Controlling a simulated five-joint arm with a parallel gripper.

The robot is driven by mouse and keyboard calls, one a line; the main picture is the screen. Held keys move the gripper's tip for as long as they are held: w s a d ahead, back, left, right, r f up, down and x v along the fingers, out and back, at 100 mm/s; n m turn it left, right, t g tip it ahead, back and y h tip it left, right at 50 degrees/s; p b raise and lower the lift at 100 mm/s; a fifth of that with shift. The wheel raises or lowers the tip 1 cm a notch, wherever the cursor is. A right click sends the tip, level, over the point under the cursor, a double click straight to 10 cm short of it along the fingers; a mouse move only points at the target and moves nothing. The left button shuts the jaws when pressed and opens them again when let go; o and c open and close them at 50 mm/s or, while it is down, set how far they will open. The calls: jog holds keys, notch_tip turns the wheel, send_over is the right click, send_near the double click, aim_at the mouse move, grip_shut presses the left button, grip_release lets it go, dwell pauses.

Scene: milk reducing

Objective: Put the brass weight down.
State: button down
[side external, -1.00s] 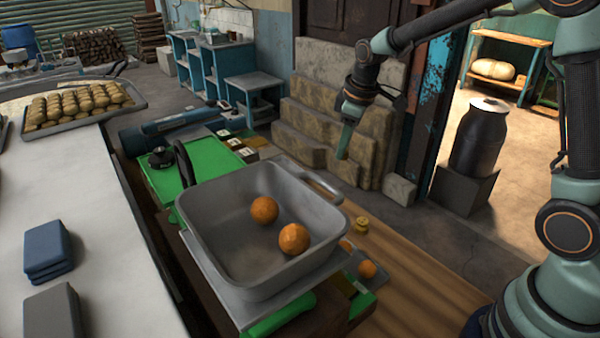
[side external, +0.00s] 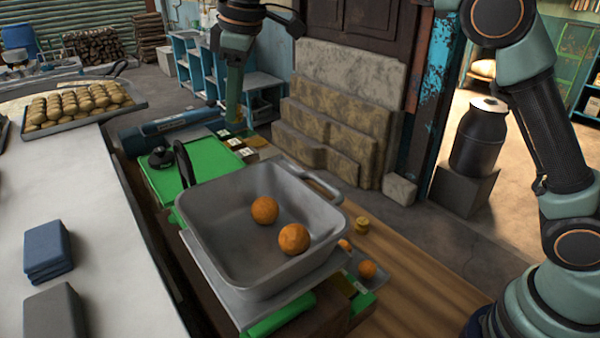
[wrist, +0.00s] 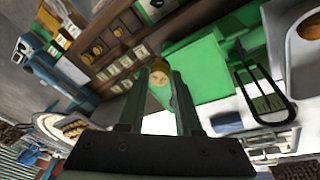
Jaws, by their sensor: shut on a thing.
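The brass weight (wrist: 159,90) shows in the wrist view as a yellowish piece between my gripper's two fingers. My gripper (side external: 233,118) is shut on it and hangs at the far end of the green board (side external: 190,180), beside the small labelled blocks. In the side view I cannot make out the weight in the fingers. My gripper (wrist: 160,78) also shows in the wrist view. Another small brass weight (side external: 362,223) stands on the wooden surface right of the grey pan.
The grey pan (side external: 215,250) holds two orange balls (side external: 264,210). Smaller orange balls (side external: 367,269) lie outside its right side. A blue cylindrical tool (side external: 165,130) lies left of my gripper. Labelled slots (wrist: 125,62) hold several brass-coloured pieces.

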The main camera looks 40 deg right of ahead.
jog(key=s+a+r+n, duration=0.1)
jog(key=s+a+r, duration=0.1)
jog(key=a, duration=0.4)
jog(key=shift+s+d+f+x, duration=0.1)
jog(key=shift+s+x, duration=0.2)
jog(key=shift+x, duration=0.95)
jog(key=shift+s+d+f+x, duration=0.1)
jog(key=shift+s+x, duration=0.15)
jog(key=shift+x, duration=0.95)
jog(key=shift+s+d+x, duration=0.1)
jog(key=shift+s+x, duration=0.2)
jog(key=shift+x, duration=0.95)
jog(key=c, duration=0.6)
grip_release()
jog(key=shift+f, duration=0.15)
